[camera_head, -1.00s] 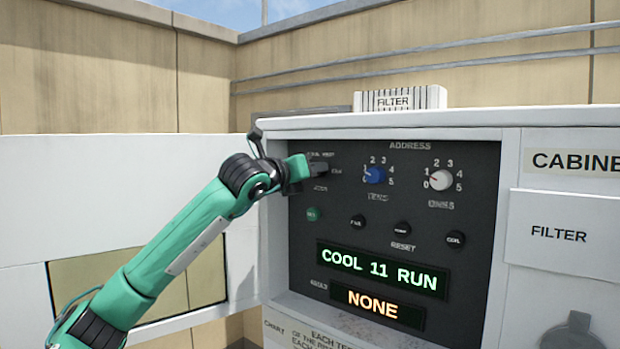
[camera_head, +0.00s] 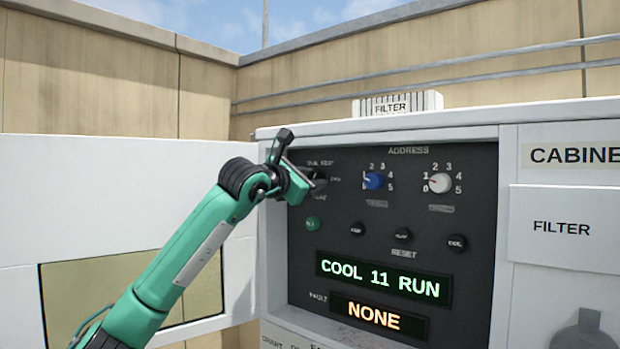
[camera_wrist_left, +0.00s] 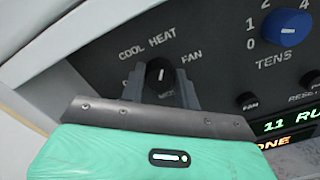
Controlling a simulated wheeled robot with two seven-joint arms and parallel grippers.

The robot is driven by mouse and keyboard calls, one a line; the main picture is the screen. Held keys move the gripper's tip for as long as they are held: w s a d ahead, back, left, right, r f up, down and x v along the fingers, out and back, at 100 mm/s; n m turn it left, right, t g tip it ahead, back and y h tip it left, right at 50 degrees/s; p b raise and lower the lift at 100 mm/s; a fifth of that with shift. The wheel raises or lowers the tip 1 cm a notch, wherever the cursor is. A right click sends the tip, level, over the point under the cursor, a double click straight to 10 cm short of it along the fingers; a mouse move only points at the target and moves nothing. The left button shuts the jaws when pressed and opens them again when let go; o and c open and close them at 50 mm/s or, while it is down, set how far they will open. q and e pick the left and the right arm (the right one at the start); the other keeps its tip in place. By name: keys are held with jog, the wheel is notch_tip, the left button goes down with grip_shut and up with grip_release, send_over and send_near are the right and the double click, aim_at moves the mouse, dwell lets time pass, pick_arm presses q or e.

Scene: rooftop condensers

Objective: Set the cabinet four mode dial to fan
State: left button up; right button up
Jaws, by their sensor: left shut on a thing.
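The black mode dial (camera_wrist_left: 158,75) sits between the fingers of my left gripper (camera_wrist_left: 161,82) in the left wrist view. Labels COOL, HEAT and FAN show around it; lower lettering is partly hidden. The dial's white mark points roughly up toward HEAT. In the head view my left gripper (camera_head: 308,184) is at the panel's upper left, shut on the dial (camera_head: 319,180), which it partly covers. The green display (camera_head: 380,280) reads COOL 11 RUN. My right gripper is not in view.
Right of the dial are a blue TENS dial (camera_head: 374,180) and a white ONES dial (camera_head: 439,183). Several round buttons, one a green button (camera_head: 312,223), lie below. The fault display (camera_head: 380,315) reads NONE. An open white door (camera_head: 120,190) stands left of the panel.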

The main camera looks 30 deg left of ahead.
pick_arm(q)
jog(key=m, duration=0.5)
jog(key=shift+a+r+m, duration=0.15)
jog(key=shift+m, duration=0.15)
jog(key=m, duration=0.4)
jog(key=shift+s+r+p, duration=0.1)
jog(key=shift+p, duration=0.3)
jog(key=shift+m, duration=0.7)
jog(key=shift+a+r, duration=0.1)
jog(key=shift+r, duration=0.05)
jog(key=o, duration=0.9)
jog(key=shift+o, duration=0.4)
jog(key=shift+f, duration=0.25)
jog(key=shift+f, duration=0.1)
